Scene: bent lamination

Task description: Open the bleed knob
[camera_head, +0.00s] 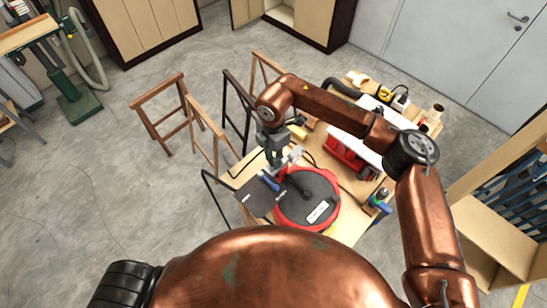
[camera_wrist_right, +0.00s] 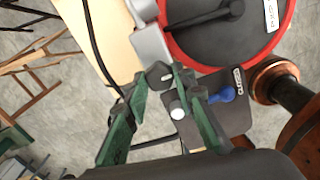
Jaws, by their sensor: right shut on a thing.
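My right gripper (camera_head: 277,160) reaches down over the work table, beside the red-rimmed round unit (camera_head: 333,212) with a dark lid. In the right wrist view, the green fingers of this gripper (camera_wrist_right: 160,82) are shut on a small pale grey piece (camera_wrist_right: 166,76) at the edge of a light grey block (camera_wrist_right: 151,42). This piece seems to be the bleed knob; the fingers partly hide it. The red-rimmed unit also shows in the wrist view (camera_wrist_right: 200,50), right of the fingertips. My left gripper is not in view.
A red machine (camera_head: 346,154) stands farther right, and several small items crowd the far end. Wooden trestles (camera_head: 168,112) stand left on open concrete floor.

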